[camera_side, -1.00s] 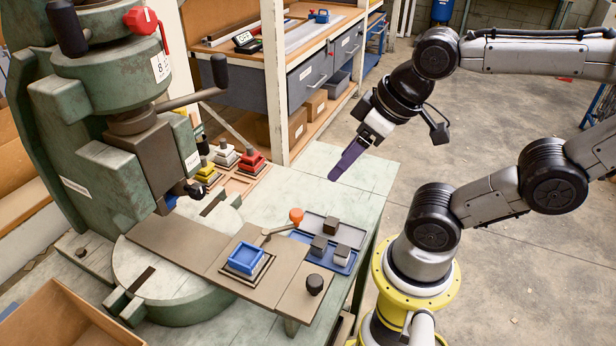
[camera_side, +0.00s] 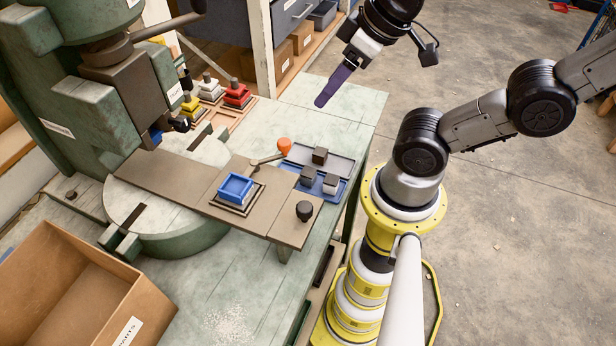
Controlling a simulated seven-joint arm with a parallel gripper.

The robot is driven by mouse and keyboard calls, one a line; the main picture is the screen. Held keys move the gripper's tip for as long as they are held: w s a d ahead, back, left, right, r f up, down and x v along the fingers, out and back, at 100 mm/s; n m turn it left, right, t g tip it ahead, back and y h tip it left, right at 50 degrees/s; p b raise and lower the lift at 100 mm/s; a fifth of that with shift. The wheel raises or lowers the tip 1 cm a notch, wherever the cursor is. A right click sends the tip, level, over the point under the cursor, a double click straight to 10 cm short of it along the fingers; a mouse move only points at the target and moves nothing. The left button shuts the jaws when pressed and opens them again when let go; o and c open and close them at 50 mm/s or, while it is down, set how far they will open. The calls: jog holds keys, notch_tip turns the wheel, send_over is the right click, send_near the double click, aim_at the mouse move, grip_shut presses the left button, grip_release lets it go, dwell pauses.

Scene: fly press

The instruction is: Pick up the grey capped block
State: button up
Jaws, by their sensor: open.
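My gripper (camera_side: 322,102), with long purple fingers, hangs high beyond the small trays at the table's right side. It is open and apart from every block; its fingers overlap from this side. Two small blocks stand in the blue tray: a dark grey one (camera_side: 307,177) at left and one with a light grey body and dark cap (camera_side: 331,184) at right. A third dark block (camera_side: 320,155) stands on the grey tray (camera_side: 341,164) behind them. Which one is the grey capped block is hard to tell at this size.
The green press stands at left, its brown plate carrying a blue square piece (camera_side: 236,187) and a black knob (camera_side: 304,210). An orange-knobbed lever (camera_side: 284,146) is close left of the trays. Coloured stacked pieces (camera_side: 237,95) stand behind. A cardboard box (camera_side: 85,290) is front left.

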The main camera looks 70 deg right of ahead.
dwell(0.4)
jog(key=shift+c, duration=1.1)
jog(key=m+g, duration=0.6)
jog(key=m, duration=1.2)
send_over(308, 175)
notch_tip(308, 175, down, 11)
notch_tip(308, 175, down, 14)
jog(key=shift+r, duration=0.15)
grip_shut()
